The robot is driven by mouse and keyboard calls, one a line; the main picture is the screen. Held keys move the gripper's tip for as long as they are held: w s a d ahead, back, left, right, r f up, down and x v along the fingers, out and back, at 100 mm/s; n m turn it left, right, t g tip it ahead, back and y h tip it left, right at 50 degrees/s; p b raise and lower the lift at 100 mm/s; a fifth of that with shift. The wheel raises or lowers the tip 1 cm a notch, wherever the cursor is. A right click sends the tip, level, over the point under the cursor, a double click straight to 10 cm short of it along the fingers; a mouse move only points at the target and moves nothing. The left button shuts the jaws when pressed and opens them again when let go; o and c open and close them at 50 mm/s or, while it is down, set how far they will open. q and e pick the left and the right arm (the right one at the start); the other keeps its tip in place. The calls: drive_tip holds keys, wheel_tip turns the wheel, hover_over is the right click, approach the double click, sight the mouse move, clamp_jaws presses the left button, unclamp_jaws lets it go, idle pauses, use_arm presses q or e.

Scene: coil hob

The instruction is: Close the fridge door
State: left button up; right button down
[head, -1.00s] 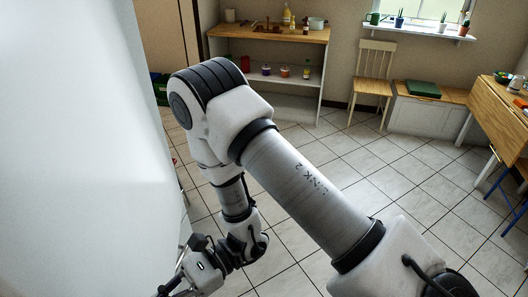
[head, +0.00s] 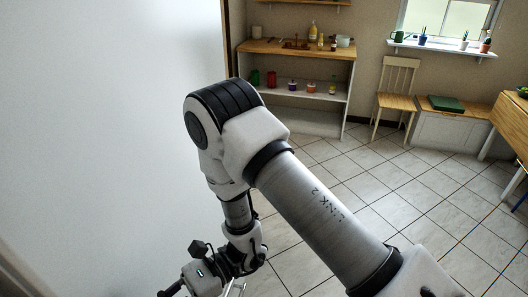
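A large, smooth white panel (head: 110,130), which looks like the fridge door, fills the left of the head view. Its right edge is upright, and behind my arm it is hidden. No handle or fridge interior shows clearly, so I cannot tell how far the door stands open. My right arm comes in from the lower right, bends in front of the panel's edge and reaches down. My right gripper (head: 172,290) is at the bottom edge, close to the panel in the picture; its fingers are mostly cut off, and contact cannot be judged. My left gripper is out of view.
A wooden-topped shelf unit (head: 295,48) with bottles and jars stands at the back wall. A wooden chair (head: 397,95), a low bench (head: 440,132) and a wooden table (head: 511,118) are at the right. The tiled floor (head: 375,185) between is clear.

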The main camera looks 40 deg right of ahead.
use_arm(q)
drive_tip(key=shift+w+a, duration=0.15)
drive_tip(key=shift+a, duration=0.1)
use_arm(e)
drive_tip(key=shift+w+a+r, duration=0.1)
drive_tip(key=shift+w+a, duration=0.1)
drive_tip(key=shift+w, duration=0.2)
